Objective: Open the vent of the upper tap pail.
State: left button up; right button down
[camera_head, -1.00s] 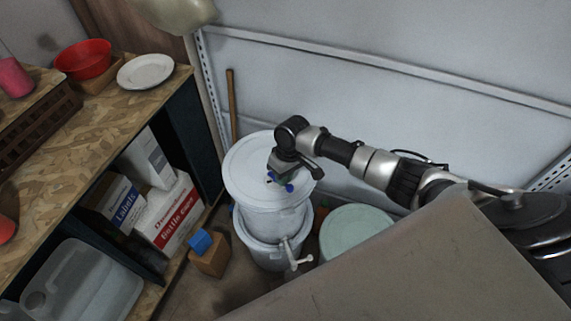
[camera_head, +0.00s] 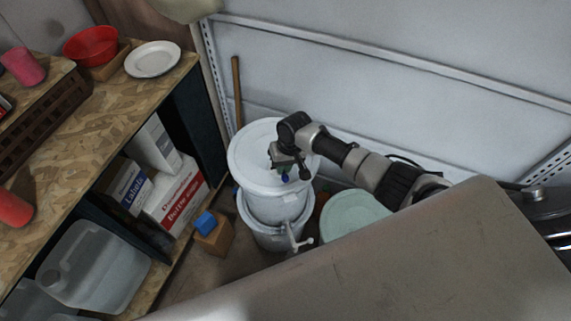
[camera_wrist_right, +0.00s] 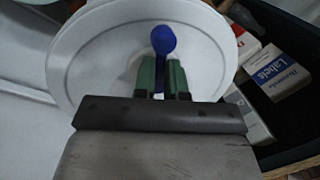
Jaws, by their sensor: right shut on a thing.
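The upper pail (camera_head: 245,165) is white with a round white lid and stands stacked on a lower white pail (camera_head: 262,232). A pale tap (camera_head: 293,238) sticks out at the front of the stack. The vent is a blue piece with a round end (camera_wrist_right: 163,40) on the lid in the right wrist view. My right gripper (camera_wrist_right: 161,78) has green fingers, and they are shut on the vent's narrow part. In the head view the right gripper (camera_head: 284,171) is over the lid and hides most of the vent. My left gripper is out of view.
A pale green round lid (camera_head: 350,214) is right of the stack. A shelf (camera_head: 110,100) with boxes and a jug fills the left side. A wall stands behind.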

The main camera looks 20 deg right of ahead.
jog(key=shift+w+r, duration=0.3)
jog(key=shift+w, duration=0.1)
jog(key=c, duration=1.3)
grip_release()
jog(key=shift+o, duration=0.7)
jog(key=shift+f, duration=0.25)
jog(key=shift+s+d+r, duration=0.1)
jog(key=shift+r, duration=0.25)
notch_tip(320, 180, up, 10)
jog(key=d, duration=0.2)
